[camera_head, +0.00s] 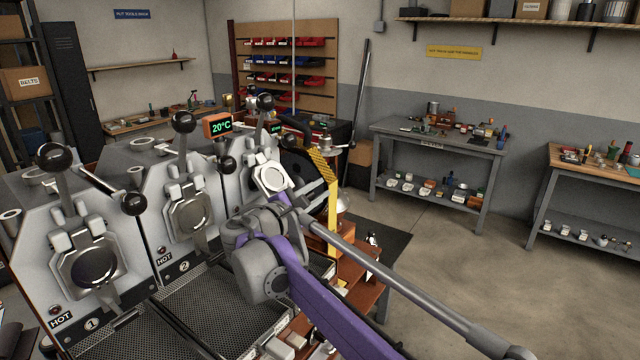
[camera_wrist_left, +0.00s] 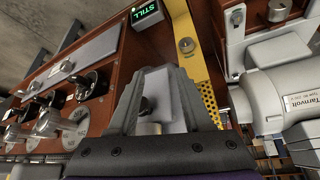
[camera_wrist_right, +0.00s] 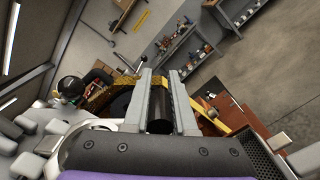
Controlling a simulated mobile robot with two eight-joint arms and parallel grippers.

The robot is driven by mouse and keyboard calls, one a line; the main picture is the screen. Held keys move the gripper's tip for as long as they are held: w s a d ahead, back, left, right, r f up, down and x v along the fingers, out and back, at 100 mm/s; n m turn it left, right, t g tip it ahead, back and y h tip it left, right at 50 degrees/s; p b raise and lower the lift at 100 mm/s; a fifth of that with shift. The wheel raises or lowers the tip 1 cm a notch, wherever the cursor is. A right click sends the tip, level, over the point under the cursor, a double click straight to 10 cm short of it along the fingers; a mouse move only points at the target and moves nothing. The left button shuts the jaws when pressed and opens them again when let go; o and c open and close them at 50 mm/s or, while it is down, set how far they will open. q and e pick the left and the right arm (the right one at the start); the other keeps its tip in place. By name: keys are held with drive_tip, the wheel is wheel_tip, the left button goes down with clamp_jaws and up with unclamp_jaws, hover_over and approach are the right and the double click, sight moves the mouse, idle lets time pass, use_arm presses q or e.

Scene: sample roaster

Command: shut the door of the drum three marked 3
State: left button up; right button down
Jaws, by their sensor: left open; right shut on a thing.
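Drum three (camera_head: 249,172) is the farthest in the row in the head view, and my right arm covers its lower front. Its round metal door (camera_head: 272,180) shows just above my right wrist. It looks tilted, but I cannot tell whether it is open. The mark 3 is hidden. My right gripper (camera_wrist_right: 160,82) is shut on a black cylindrical grip (camera_wrist_right: 159,112) in the right wrist view. Whether this grip belongs to the door cannot be told. My left gripper (camera_wrist_left: 158,75) is open in front of a red-brown panel (camera_wrist_left: 95,65), with a pale part showing between its fingers.
Drum one (camera_head: 92,262) and drum two (camera_head: 190,212) stand to the left, with black ball levers. A yellow guard (camera_head: 329,190) stands beside drum three. A grey motor (camera_wrist_left: 282,90) is right of my left gripper. The floor (camera_head: 470,265) at the right is clear.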

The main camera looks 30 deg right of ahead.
drive_tip(key=shift+w+f, duration=0.15)
drive_tip(key=shift+f, duration=0.2)
drive_tip(key=c, duration=0.7)
unclamp_jaws()
drive_tip(key=shift+c, duration=0.2)
drive_tip(key=b+v, duration=0.1)
drive_tip(key=v, duration=1)
drive_tip(key=shift+d, duration=0.1)
